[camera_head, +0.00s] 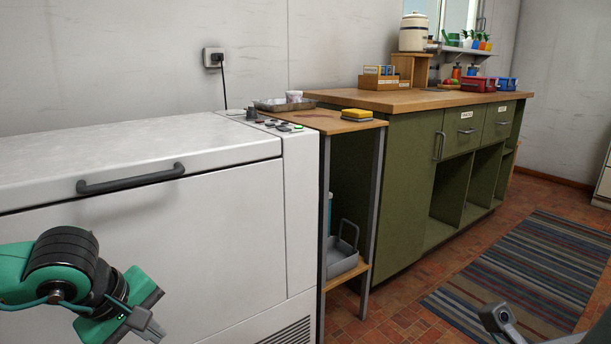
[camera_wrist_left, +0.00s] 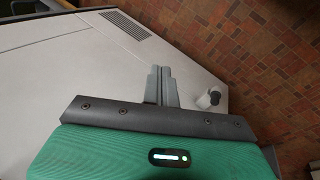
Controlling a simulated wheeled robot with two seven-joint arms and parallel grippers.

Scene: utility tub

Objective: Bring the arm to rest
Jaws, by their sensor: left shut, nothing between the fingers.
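My left gripper (camera_head: 148,325) is at the lower left of the head view, in front of the white front face of a large chest-like appliance (camera_head: 190,240). Its grey fingers are shut with nothing between them. In the left wrist view the closed fingers (camera_wrist_left: 158,86) point at the white surface, with the green gripper body below them. A dark grey part at the bottom right of the head view (camera_head: 500,322) looks like part of my other arm; the right gripper's fingers cannot be made out.
The appliance has a dark handle (camera_head: 130,178) on its lid edge. To its right stand a narrow wooden shelf unit (camera_head: 345,125) with a tray and sponge, then a green cabinet (camera_head: 405,180). A striped rug (camera_head: 530,265) lies on the brick floor, which looks clear.

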